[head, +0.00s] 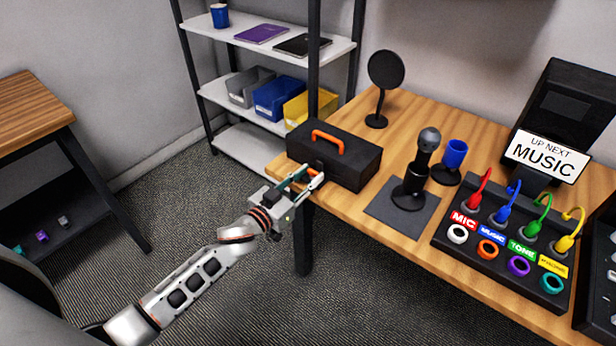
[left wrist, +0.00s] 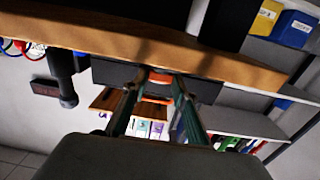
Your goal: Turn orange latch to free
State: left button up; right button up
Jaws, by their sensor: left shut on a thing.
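A black toolbox (head: 345,163) with an orange handle (head: 328,141) sits closed on the wooden table near its left end. The orange latch (head: 313,173) is on the toolbox's front face. My left gripper (head: 309,179) is at that face, its fingers shut on the latch and partly covering it. In the left wrist view, which is upside down, the latch (left wrist: 160,76) shows between the fingertips of my left gripper (left wrist: 162,82). How far the latch is turned is hard to tell. My right gripper is in neither view.
A dark mat (head: 402,208) with a microphone (head: 421,160) lies right of the toolbox. A shelf (head: 245,92) with bins is behind. The table's front edge runs under my left arm.

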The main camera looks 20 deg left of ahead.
pick_arm(q)
jog(key=o, duration=1.1)
jog(key=shift+r, duration=0.1)
jog(key=shift+c, duration=0.2)
jog(key=v, duration=1.2)
jog(key=s+d+f+g+y+p, duration=0.1)
jog(key=s+f+g, duration=0.1)
jog(key=s+f, duration=0.2)
jog(key=s+d+f+g+y+p, duration=0.1)
jog(key=s+f, duration=0.4)
jog(key=s, duration=0.5)
jog(key=s+d+f+g+y+p, duration=0.1)
jog(key=s+d+f+g+p, duration=0.1)
jog(key=s+f, duration=0.3)
jog(key=shift+s+f+g+y+p, duration=0.25)
jog(key=shift+s+g+y+p, duration=0.15)
jog(key=shift+s+g, duration=0.5)
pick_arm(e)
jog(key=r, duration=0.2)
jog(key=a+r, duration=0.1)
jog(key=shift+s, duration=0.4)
